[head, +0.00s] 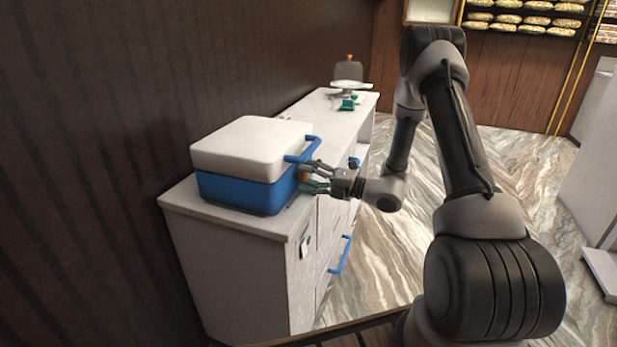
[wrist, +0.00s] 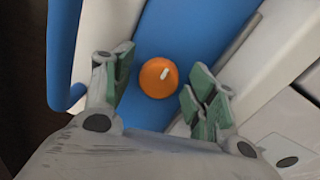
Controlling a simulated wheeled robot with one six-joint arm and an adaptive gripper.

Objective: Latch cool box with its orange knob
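The cool box (head: 238,190) has a blue body and a white lid (head: 250,148), which is down on it. It stands on the near end of the white counter. Its orange knob (wrist: 158,77) is on the blue front face and carries a short white mark, tilted a little from the box's edges in the wrist view. My gripper (wrist: 153,85) is open, with green finger pads on either side of the knob and a gap visible on both sides. In the head view my gripper (head: 305,178) is at the box's front, partly hiding the knob (head: 302,175).
A blue lid handle (head: 312,141) sticks out just above my gripper and also shows at left in the wrist view (wrist: 62,60). The counter (head: 180,200) has a blue drawer handle (head: 341,254) below. A scale (head: 349,85) stands at its far end. The marble floor is clear.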

